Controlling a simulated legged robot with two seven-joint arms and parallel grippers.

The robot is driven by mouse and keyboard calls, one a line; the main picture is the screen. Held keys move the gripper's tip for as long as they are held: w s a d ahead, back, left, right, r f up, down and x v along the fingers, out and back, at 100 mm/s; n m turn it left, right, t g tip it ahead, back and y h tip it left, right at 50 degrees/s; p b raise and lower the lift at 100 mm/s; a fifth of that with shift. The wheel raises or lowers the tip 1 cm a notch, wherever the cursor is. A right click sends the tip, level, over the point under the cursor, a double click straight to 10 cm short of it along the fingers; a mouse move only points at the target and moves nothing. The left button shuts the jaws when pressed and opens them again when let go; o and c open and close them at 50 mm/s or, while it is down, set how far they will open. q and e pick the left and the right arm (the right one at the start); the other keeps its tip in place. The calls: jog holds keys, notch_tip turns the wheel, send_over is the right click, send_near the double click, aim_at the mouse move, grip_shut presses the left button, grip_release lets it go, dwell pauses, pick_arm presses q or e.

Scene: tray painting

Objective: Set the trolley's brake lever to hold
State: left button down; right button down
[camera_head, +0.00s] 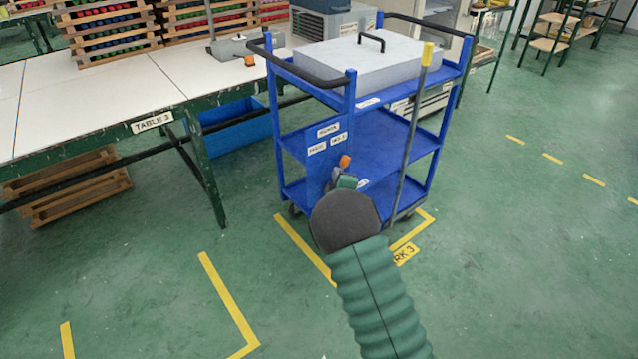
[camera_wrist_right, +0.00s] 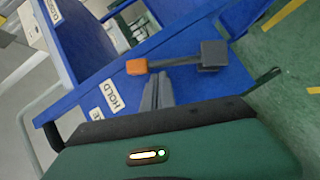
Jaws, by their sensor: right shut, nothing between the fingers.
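The blue trolley (camera_head: 291,88) stands beside the table. Its brake lever (camera_head: 345,161) has an orange knob and is on the near blue end panel. In the right wrist view the lever (camera_wrist_right: 137,67) runs from the orange knob along a grey rod to a dark block. A HOLD label (camera_head: 338,139) and a FREE label (camera_head: 317,148) are above the lever, HOLD on the right. The HOLD label (camera_wrist_right: 113,95) also shows in the wrist view. My right gripper (camera_wrist_right: 159,80) is shut and empty, its tips close to the rod near the knob; I cannot tell whether they touch. My left gripper is out of view.
A grey lidded box (camera_head: 350,62) sits on the trolley top. A pole with a yellow top (camera_head: 427,54) stands along the trolley's right side. Table 3 (camera_head: 100,95) is to the left. The green floor on the right is clear.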

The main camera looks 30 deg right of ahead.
jog(key=shift+w+d+f+m+p, duration=0.1)
jog(key=shift+d+m+p, duration=0.3)
jog(key=shift+d, duration=0.45)
jog(key=shift+d, duration=0.1)
